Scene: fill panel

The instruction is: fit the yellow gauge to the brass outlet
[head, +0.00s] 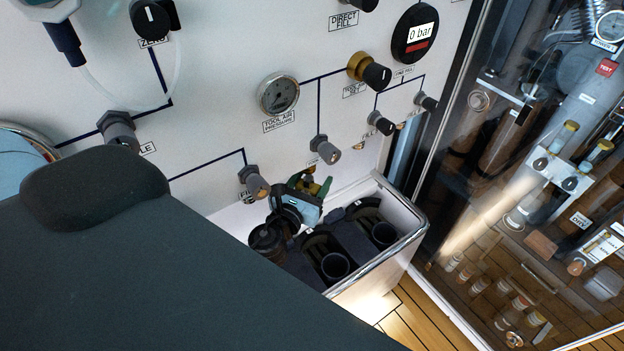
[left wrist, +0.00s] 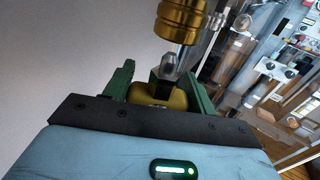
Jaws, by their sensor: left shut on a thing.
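My left gripper (head: 314,186) has green fingers and is shut on the yellow gauge (left wrist: 152,95). The gauge shows between the fingers in the left wrist view, with its grey tip (left wrist: 168,66) pointing up. The ringed brass outlet (left wrist: 180,20) hangs just above and slightly right of that tip. In the head view the gripper is low in front of the white panel, above the tray, and the gauge is only a small yellow patch there. My right gripper is not in view.
A white-rimmed tray (head: 408,240) with dark cups (head: 335,266) lies under and right of the gripper. Knobs (head: 324,151) and a dial (head: 278,95) stick out from the panel nearby. A glass-fronted cabinet (head: 520,190) stands to the right.

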